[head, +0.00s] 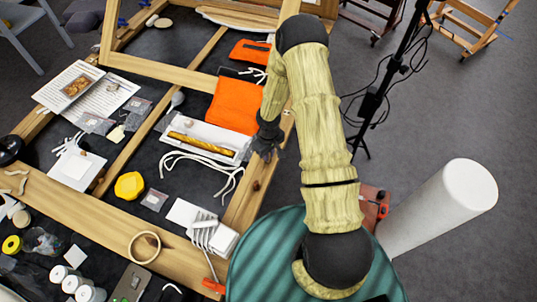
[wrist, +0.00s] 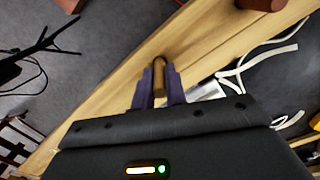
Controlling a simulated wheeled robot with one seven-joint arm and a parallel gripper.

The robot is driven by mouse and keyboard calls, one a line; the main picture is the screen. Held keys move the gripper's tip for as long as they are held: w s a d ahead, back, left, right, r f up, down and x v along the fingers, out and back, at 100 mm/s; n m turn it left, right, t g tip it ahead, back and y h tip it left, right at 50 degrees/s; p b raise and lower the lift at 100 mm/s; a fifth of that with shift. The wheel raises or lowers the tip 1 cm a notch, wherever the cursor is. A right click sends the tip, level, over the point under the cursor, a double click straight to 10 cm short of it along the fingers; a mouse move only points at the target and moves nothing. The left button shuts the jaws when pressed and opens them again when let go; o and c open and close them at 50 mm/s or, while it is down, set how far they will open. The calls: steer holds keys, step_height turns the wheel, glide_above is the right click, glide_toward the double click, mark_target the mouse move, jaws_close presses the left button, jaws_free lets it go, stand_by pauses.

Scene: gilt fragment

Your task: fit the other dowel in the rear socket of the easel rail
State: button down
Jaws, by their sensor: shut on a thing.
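My gripper (head: 265,148) is low beside the wooden easel rail (head: 245,208) on the right side of the frame. In the wrist view its two fingers (wrist: 159,84) are shut on a brown dowel (wrist: 159,70), which shows between them with its rounded end free. Behind it lies the pale wood of the rail (wrist: 215,30). I cannot tell whether the dowel touches the rail or a socket. A reddish-brown peg-like piece (wrist: 262,4) shows at the wrist view's top edge, and a small brown spot (head: 256,185) shows on the rail in the head view. The rear socket is not clearly visible.
Left of the rail are a white tray with a gilt fragment (head: 203,143), white cords (head: 205,168) and an orange cloth (head: 235,105). A green ribbed round top (head: 265,262) and a white cylinder (head: 440,208) stand near my arm. A black stand (head: 372,100) is behind right.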

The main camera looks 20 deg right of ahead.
steer(key=shift+f, duration=0.75)
steer(key=shift+f, duration=0.2)
steer(key=c, duration=1.4)
jaws_free()
steer(key=shift+c, duration=0.2)
steer(key=shift+r, duration=0.2)
step_height(320, 180, up, 12)
steer(key=shift+b, duration=0.95)
